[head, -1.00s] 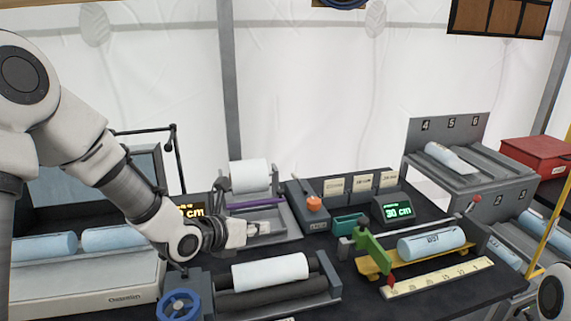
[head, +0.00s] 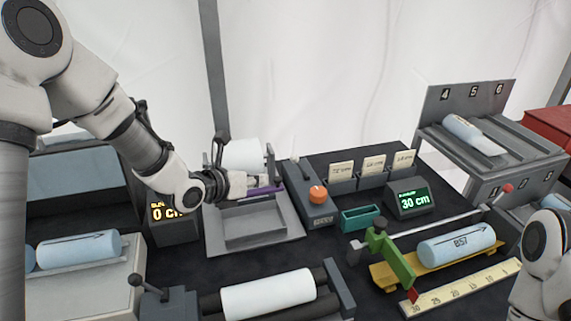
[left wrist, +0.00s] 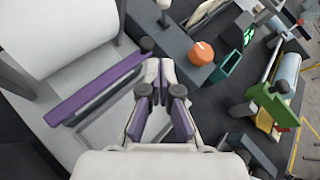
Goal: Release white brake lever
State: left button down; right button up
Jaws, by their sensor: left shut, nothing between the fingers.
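A white roll (head: 243,154) sits in a grey stand at the back. An upright dark lever with a black knob (head: 220,138) stands at its left end. A pale slim lever (head: 294,150) rises from the dark box with an orange knob (head: 318,193). I cannot tell for sure which is the white brake lever. My left gripper (head: 246,184) is shut and empty at the purple bar (head: 265,190) in front of the roll. In the left wrist view its fingertips (left wrist: 160,68) are together beside the bar's end. Only part of my right arm shows, without its gripper.
A grey tray (head: 250,243) lies in front of the bar. A green bin (head: 360,218) and a 30 cm display (head: 410,200) stand to the right. A second white roll (head: 268,294) lies in front. A blue cylinder (head: 457,247) rests on a yellow cradle.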

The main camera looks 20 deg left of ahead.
pick_arm(q)
jog(key=p, duration=0.2)
send_near(300, 167)
notch_tip(300, 167, down, 2)
jog(key=shift+s+d+f, duration=0.15)
jog(key=shift+s+d, duration=0.05)
jog(key=w, duration=0.1)
jog(key=w+p, duration=0.1)
jog(key=w, duration=0.2)
jog(key=shift+w+d+r+p, duration=0.1)
jog(key=shift+d+r+p, duration=0.15)
jog(key=shift+r+p, duration=0.1)
jog(key=shift+w, duration=0.1)
